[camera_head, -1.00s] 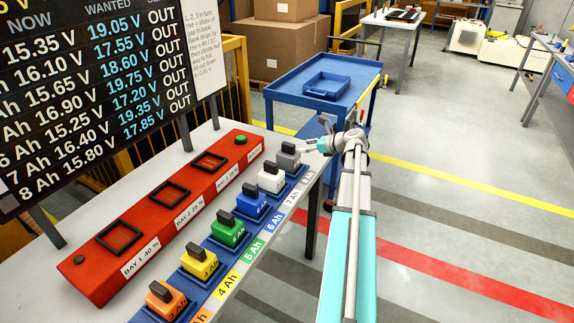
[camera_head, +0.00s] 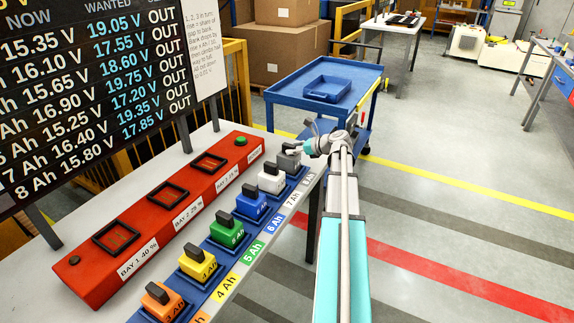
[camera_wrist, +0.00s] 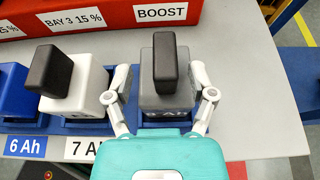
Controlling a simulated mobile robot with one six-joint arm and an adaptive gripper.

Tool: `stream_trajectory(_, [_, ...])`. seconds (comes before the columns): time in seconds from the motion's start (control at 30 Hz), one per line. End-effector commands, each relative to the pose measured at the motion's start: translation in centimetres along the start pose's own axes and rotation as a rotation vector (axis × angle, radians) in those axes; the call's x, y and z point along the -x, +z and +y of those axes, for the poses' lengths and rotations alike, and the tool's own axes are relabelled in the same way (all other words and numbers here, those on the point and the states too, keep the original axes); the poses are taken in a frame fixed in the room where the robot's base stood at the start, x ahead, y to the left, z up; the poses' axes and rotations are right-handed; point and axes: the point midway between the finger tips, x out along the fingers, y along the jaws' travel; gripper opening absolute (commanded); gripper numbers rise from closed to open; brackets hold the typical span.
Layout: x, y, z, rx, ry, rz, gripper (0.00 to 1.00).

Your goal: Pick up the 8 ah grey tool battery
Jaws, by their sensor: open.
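The grey 8 Ah tool battery (camera_wrist: 180,91) stands upright in its blue holder at the end of the row, with a black block (camera_wrist: 165,62) on top. In the head view the battery (camera_head: 288,163) is partly hidden by my gripper (camera_head: 293,149). In the wrist view my gripper (camera_wrist: 163,92) is open, one finger on each side of the grey battery. The left finger lies between it and the white battery. I cannot tell whether either finger touches the grey battery.
The white 7 Ah battery (camera_wrist: 88,90) stands close on the left. Blue, green, yellow and orange batteries continue the row. A red charger bank (camera_head: 172,208) runs behind them. A blue cart (camera_head: 290,91) with a tray stands beyond the table.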

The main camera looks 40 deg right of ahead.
Motion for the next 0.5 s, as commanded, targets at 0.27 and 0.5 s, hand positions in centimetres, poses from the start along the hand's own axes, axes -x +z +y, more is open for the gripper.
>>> stream_trajectory(0.27, [-3.3, -0.3, -0.5, 0.000, 0.001, 0.000, 0.71])
stream_trajectory(0.5, [-4.2, -0.2, -0.4, -0.001, -0.001, 0.000, 0.71])
